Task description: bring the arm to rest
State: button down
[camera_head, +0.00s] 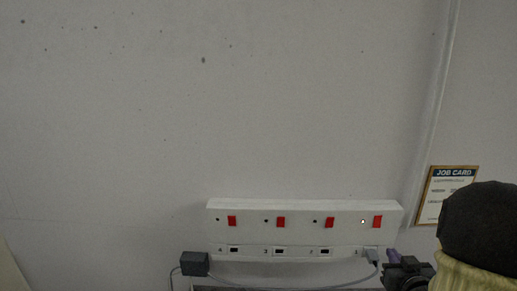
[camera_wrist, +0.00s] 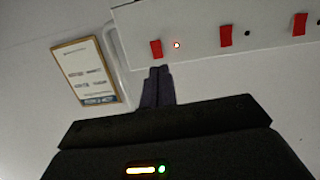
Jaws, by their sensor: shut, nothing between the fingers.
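My gripper (camera_head: 393,256) is at the lower right in the head view, just right of the white socket strip (camera_head: 340,217). In the wrist view the fingers of my gripper (camera_wrist: 158,72) are together and empty, pointing toward the strip's edge near a red switch. Whether the fingertips touch the strip cannot be told. My arm fills the lower right corner of the head view.
The strip has several red switches; the lamp (camera_head: 362,221) by the rightmost is lit. A grey plug (camera_head: 373,256) with a cable sits at the right socket; a dark block (camera_head: 195,264) is at left. A job card (camera_head: 436,200) hangs behind my arm.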

jog(key=s+a+f+g, duration=0.3)
jog(key=a+f+g, duration=0.35)
jog(key=a, duration=0.35)
jog(key=s+a+f+n+g+y, duration=0.1)
jog(key=s+a+g+y, duration=0.1)
jog(key=s+a+g, duration=0.4)
jog(key=s+a, duration=0.5)
jog(key=shift+f, duration=0.3)
jog(key=shift+d+g, duration=0.1)
jog(key=shift+g, duration=0.15)
